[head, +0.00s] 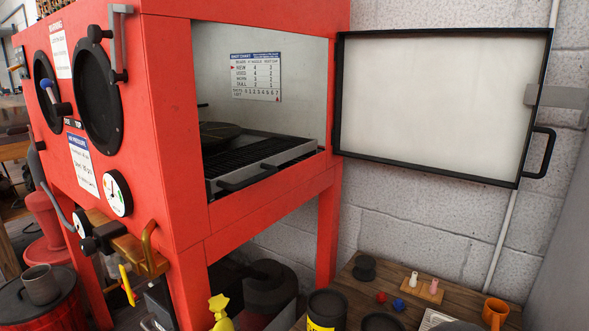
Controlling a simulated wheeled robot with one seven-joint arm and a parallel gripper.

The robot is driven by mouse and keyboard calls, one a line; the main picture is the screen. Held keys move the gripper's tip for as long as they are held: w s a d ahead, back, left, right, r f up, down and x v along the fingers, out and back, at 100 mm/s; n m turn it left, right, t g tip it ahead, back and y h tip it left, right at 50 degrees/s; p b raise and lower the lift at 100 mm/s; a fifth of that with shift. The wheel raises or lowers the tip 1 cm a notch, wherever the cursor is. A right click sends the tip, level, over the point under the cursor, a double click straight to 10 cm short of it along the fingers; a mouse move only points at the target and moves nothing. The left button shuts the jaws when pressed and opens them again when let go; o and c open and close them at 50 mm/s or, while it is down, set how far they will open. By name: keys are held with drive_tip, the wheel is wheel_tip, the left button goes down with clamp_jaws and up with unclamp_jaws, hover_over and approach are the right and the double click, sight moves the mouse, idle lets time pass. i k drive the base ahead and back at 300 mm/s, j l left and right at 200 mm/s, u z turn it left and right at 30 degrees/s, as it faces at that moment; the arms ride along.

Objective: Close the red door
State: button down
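The red door (440,105) of the red blasting cabinet (172,130) stands wide open. It is hinged at the far edge of the side opening and swung out to the right, along the block wall. I see its pale inner panel and black frame; its outer face is hidden. A black bar handle (541,153) and a grey latch plate (560,96) show at its free edge. Through the opening I see a black slatted grate (255,160), a dark round part (218,132) and a printed chart (256,77). My gripper is not in view.
A wooden bench (350,290) below the door holds a black can (327,310), an orange mug (494,312) and small parts. A pipe (505,230) runs down the wall. A brass-coloured clamp (142,250) and gauge (117,193) project from the cabinet front.

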sight(461, 103)
drive_tip(key=k+l, duration=0.15)
drive_tip(key=l, duration=0.25)
drive_tip(key=k+l+z, duration=0.15)
drive_tip(key=l, duration=0.25)
drive_tip(key=k+l, duration=0.15)
drive_tip(key=l, duration=0.3)
drive_tip(key=k+l+z, duration=0.1)
drive_tip(key=l, duration=0.3)
drive_tip(key=i+j+z, duration=0.1)
drive_tip(key=j, duration=0.2)
drive_tip(key=i+j, duration=0.2)
drive_tip(key=j, duration=0.15)
drive_tip(key=i+j+z, duration=0.15)
drive_tip(key=j, duration=0.2)
